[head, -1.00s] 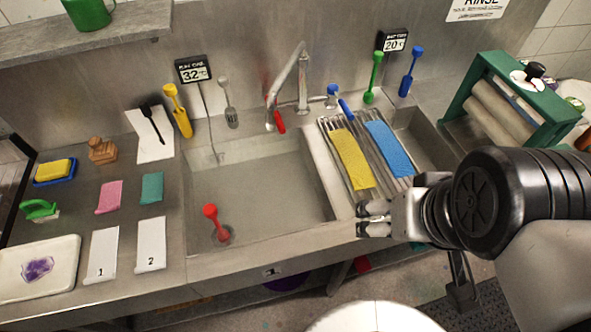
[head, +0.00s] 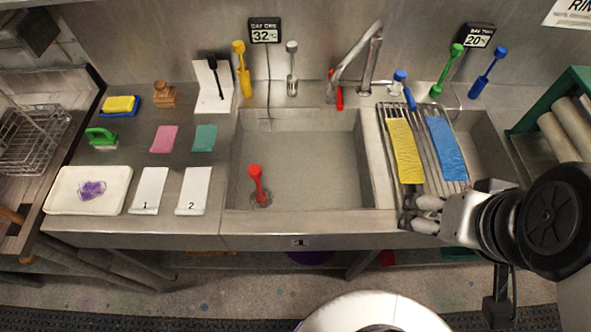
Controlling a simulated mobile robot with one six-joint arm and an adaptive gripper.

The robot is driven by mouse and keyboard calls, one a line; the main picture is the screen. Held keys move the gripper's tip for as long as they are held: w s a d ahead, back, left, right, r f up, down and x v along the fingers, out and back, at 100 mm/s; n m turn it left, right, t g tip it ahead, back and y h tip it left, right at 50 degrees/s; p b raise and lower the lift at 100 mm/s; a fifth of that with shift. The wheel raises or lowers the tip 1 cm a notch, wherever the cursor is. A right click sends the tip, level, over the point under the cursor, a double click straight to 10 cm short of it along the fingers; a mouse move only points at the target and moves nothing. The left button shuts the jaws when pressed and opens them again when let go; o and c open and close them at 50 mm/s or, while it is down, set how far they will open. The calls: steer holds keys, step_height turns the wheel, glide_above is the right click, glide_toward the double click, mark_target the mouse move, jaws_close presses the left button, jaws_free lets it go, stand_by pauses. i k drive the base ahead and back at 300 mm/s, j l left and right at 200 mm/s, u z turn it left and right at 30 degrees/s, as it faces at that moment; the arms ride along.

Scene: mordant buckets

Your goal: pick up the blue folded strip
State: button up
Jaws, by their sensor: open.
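A long blue strip (head: 446,148) lies lengthwise on the slatted metal rack (head: 382,125), at the right of the sink. A yellow strip (head: 406,151) lies beside it on the left. My gripper (head: 409,213) is open and empty near the front end of the rack, pointing left. In the picture it is below the yellow strip and to the lower left of the blue strip. Its height above the counter is hard to tell. The blue strip shows almost whole, with its front end close to my wrist; its folds cannot be made out.
The grey tap (head: 371,60) rises behind the sink (head: 300,150), which holds a red tool (head: 256,184). Blue and green tools stand behind the rack. A green roller frame (head: 562,100) is at the right. Cloths, numbered papers and a white tray (head: 60,191) occupy the left counter.

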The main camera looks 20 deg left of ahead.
mark_target(452, 165)
steer(key=i+l, duration=0.2)
steer(key=l, duration=0.15)
steer(key=i+l, duration=0.15)
steer(key=l, duration=0.15)
steer(key=i+l, duration=0.2)
steer(key=l, duration=0.15)
steer(key=i+l, duration=0.15)
steer(key=l, duration=0.2)
steer(key=j+u, duration=0.05)
